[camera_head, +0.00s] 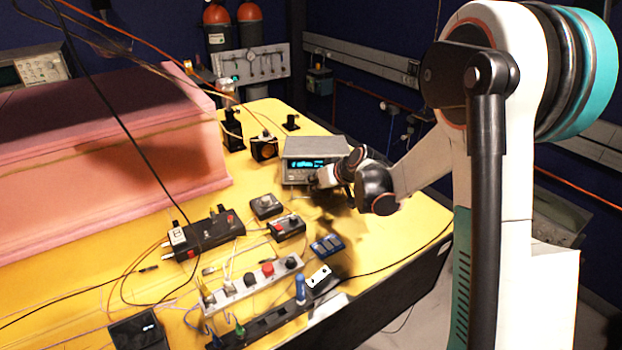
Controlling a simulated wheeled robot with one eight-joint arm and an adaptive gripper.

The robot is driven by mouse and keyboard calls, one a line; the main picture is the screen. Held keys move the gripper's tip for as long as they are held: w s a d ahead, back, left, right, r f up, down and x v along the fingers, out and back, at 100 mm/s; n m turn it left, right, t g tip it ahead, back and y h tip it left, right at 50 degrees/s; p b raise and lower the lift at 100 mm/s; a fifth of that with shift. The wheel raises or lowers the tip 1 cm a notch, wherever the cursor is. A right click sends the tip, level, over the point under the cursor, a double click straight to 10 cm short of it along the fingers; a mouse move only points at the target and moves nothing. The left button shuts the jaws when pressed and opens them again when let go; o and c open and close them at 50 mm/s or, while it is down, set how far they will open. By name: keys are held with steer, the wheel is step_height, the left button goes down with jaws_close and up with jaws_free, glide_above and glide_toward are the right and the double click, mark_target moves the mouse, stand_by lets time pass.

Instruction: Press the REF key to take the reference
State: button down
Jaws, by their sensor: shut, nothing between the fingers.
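A grey bench instrument (300,149) with a lit cyan display stands toward the far right of the yellow table. Its front faces the camera. My gripper (314,181) is at the lower right of this front panel, its fingers shut and empty. The wrist behind it covers the panel's right end. I cannot tell whether the fingertips touch a key or stop just short of it. The REF key and its label are too small or hidden to make out.
A pink foam enclosure (110,165) fills the left of the yellow table (330,225). Small black boxes, a power strip (235,292) and loose cables lie in front. Black optical mounts (264,148) stand left of the instrument. Thin cables hang across the left side.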

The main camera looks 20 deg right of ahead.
stand_by(0.5)
steer(key=shift+s+a+r, duration=0.1)
steer(key=shift+s+a, duration=0.05)
steer(key=shift+s, duration=0.5)
steer(key=shift+s+a+r, duration=0.15)
steer(key=shift+s+a, duration=0.05)
steer(key=shift+s, duration=0.6)
steer(key=shift+s+a+r, duration=0.2)
steer(key=shift+s, duration=0.6)
steer(key=shift+s+a+r, duration=0.15)
steer(key=shift+s+a, duration=0.05)
steer(key=shift+s, duration=0.6)
steer(key=shift+s+r, duration=0.15)
steer(key=shift+r, duration=0.1)
steer(key=s+a+r+g+h, duration=0.1)
steer(key=s+r, duration=0.3)
steer(key=s, duration=0.3)
steer(key=s+a+r+h, duration=0.1)
steer(key=s+r, duration=0.4)
steer(key=s, duration=0.1)
steer(key=s+d+m+h, duration=0.1)
steer(key=s+m+h, duration=0.1)
steer(key=s, duration=1.6)
steer(key=shift+d+r+g, duration=0.3)
steer(key=shift+d+r, duration=0.05)
steer(key=shift+r, duration=0.1)
